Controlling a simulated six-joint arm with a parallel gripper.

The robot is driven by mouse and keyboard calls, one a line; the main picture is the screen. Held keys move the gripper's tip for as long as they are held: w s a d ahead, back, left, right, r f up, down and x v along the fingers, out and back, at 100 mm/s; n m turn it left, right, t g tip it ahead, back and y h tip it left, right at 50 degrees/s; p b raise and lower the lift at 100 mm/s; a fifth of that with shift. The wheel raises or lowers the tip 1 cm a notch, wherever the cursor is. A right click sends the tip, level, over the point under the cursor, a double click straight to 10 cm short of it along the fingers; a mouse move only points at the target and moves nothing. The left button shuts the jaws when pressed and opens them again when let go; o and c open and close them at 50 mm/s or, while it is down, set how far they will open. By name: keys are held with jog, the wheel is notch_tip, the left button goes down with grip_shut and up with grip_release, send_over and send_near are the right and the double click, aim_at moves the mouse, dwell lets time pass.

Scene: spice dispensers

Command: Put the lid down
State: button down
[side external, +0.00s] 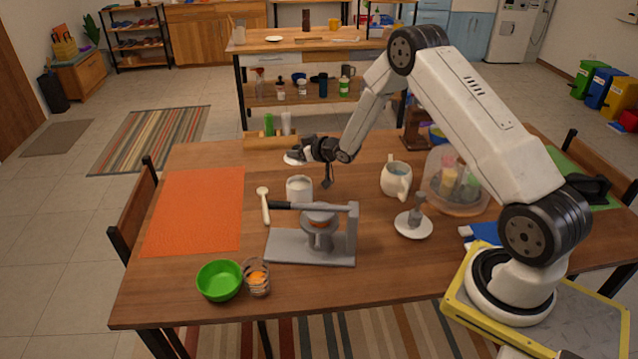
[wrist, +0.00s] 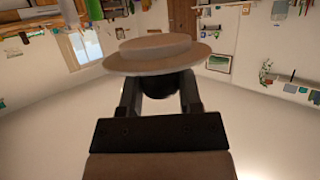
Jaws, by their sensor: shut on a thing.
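My gripper (side external: 312,150) is raised above the middle of the table, reaching out to the left. It is shut on the lid (side external: 294,158), a pale round disc, held in the air. In the wrist view the lid (wrist: 158,55) has a wide brim and a raised step, and its dark knob (wrist: 160,84) sits between the two fingers of my gripper (wrist: 160,95). A white canister (side external: 299,189) stands on the table below and nearer the camera. Its top opening is hard to make out.
A grey press (side external: 312,246) stands in front of the canister, with a spoon (side external: 264,205) to its left. A cream mug (side external: 396,180) is to the right, near a clear dome (side external: 455,184). An orange mat (side external: 196,210) is at left. A wooden rack (side external: 270,142) with shakers stands at the back edge.

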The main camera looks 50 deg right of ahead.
jog(key=shift+r, duration=0.65)
jog(key=shift+a+r, duration=0.2)
jog(key=shift+a, duration=0.35)
jog(key=s+a+r, duration=0.3)
jog(key=s+a, duration=0.3)
jog(key=a, duration=0.2)
jog(key=s+a+r, duration=0.4)
jog(key=s+a, duration=0.2)
jog(key=a, duration=0.3)
jog(key=shift+a+r, duration=0.3)
jog(key=v, duration=0.4)
jog(key=shift+s+r, duration=0.1)
jog(key=shift+r, duration=0.15)
